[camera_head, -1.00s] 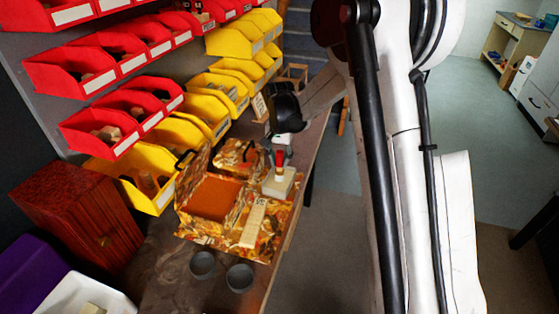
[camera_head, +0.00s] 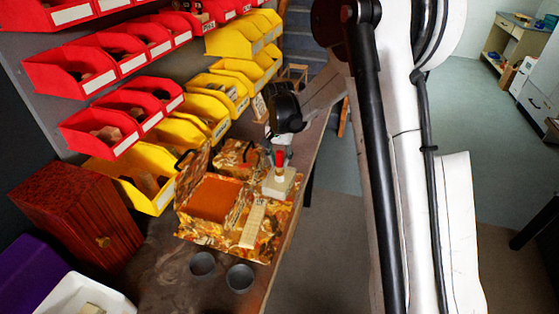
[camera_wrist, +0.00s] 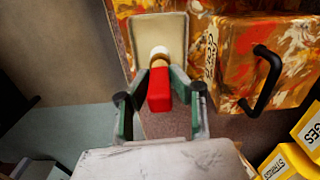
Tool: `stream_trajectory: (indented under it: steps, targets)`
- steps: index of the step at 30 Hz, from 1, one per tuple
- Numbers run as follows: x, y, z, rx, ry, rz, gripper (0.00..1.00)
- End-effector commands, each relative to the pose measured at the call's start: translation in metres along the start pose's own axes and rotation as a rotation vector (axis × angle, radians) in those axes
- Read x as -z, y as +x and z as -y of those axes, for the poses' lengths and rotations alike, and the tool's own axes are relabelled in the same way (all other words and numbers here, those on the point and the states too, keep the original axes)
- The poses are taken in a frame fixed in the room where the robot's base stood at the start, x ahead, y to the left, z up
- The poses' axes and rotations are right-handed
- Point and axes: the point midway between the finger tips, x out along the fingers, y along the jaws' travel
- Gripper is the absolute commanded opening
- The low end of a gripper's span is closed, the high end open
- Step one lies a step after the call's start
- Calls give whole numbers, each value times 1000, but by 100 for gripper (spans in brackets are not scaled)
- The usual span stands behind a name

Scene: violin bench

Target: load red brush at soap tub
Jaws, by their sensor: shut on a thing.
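The red brush (camera_wrist: 159,90) is between the fingers of my gripper (camera_wrist: 160,104), which is shut on it. A pale collar and a tan part show beyond its red block in the wrist view. In the head view the brush (camera_head: 281,158) stands roughly upright over a cream block-like holder (camera_head: 279,184), below my gripper (camera_head: 280,143). The holder also shows in the wrist view (camera_wrist: 143,36). I cannot tell whether the brush touches it. No tub is clearly marked as soap; two round grey tubs, left (camera_head: 202,264) and right (camera_head: 240,278), sit near the bench's front.
A patterned open box (camera_head: 212,198) and a handled patterned box (camera_head: 238,157) stand left of my gripper. A cream strip (camera_head: 252,224) lies in front. Yellow bins (camera_head: 145,178) and red bins (camera_head: 100,130) line the left wall. A red-brown cabinet (camera_head: 75,215) stands at left.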

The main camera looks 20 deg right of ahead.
Motion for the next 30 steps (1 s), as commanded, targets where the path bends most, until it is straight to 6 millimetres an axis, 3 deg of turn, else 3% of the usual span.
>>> stream_trajectory:
  steps: [30]
  targets:
    - [0,-68,0,0,0,0,0]
